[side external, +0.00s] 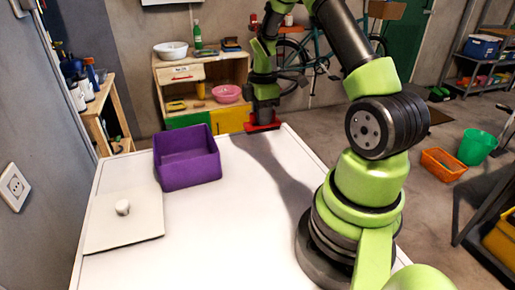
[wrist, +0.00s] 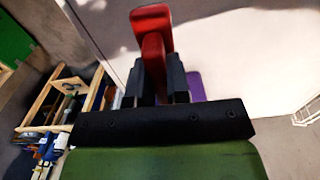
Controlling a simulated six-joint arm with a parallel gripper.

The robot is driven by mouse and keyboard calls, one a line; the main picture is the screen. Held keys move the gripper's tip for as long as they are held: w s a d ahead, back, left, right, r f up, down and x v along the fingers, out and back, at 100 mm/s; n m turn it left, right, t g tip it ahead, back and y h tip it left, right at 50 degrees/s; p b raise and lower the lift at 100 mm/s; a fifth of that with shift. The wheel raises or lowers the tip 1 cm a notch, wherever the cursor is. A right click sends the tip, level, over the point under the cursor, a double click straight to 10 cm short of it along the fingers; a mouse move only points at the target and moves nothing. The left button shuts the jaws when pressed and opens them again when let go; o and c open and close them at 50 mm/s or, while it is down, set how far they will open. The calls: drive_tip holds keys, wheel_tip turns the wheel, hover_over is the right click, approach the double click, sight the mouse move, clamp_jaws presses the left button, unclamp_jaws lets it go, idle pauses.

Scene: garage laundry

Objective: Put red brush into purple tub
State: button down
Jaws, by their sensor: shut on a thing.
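The red brush (side external: 263,126) shows just below my gripper (side external: 265,106), at the table's far edge in the side view. In the wrist view my gripper (wrist: 155,85) is shut on the red brush (wrist: 152,22), one black finger on either side. The fingers hide part of it. I cannot tell whether the brush touches the table. The purple tub (side external: 186,157) stands open-topped on the white table, to the left of my gripper and apart from it. A small purple patch of the tub (wrist: 195,88) shows behind the right finger in the wrist view.
The white table (side external: 225,235) is otherwise bare. Beyond it are a wooden shelf unit (side external: 203,72) and a bicycle (side external: 310,60); an orange basket (side external: 443,163) is on the floor.

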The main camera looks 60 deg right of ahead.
wheel_tip(320, 180, up, 8)
drive_tip(key=shift+f, duration=0.1)
drive_tip(key=w+a, duration=1.3)
drive_tip(key=a, duration=0.3)
drive_tip(key=shift+n, duration=0.3)
wheel_tip(320, 180, down, 10)
drive_tip(key=shift+s+f, duration=0.1)
drive_tip(key=shift+f, duration=2.35)
drive_tip(key=shift+f, duration=0.15)
drive_tip(key=c, duration=1.1)
unclamp_jaws()
